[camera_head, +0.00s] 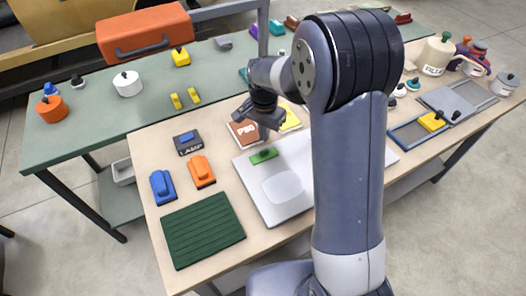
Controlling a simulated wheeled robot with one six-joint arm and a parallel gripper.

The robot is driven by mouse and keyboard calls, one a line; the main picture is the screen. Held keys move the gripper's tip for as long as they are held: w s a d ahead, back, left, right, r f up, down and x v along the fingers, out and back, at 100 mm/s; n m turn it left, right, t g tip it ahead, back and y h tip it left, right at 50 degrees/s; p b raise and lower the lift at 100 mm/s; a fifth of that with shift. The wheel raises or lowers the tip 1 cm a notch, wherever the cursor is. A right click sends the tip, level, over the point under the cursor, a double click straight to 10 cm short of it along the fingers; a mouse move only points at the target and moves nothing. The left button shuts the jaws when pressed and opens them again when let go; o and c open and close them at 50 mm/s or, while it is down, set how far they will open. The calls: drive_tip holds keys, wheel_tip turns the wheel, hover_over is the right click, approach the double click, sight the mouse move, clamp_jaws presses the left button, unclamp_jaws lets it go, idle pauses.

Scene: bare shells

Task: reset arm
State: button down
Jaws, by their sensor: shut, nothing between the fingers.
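My arm rises through the middle right of the head view and bends over the wooden table (160,222). My gripper (262,112) hangs above the table, over the area beside a brown box marked with letters (246,134). Its fingers are small and partly dark in the picture; they are shut with nothing between them.
A green table (75,145) behind holds a red toolbox (146,34) and pots. A filler canister (436,55) and trays stand right.

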sight(264, 151)
drive_tip(key=shift+r+p, duration=0.35)
drive_tip(key=shift+r, duration=0.45)
drive_tip(key=shift+f, duration=0.1)
wheel_tip(264, 151, down, 7)
drive_tip(key=b, duration=0.5)
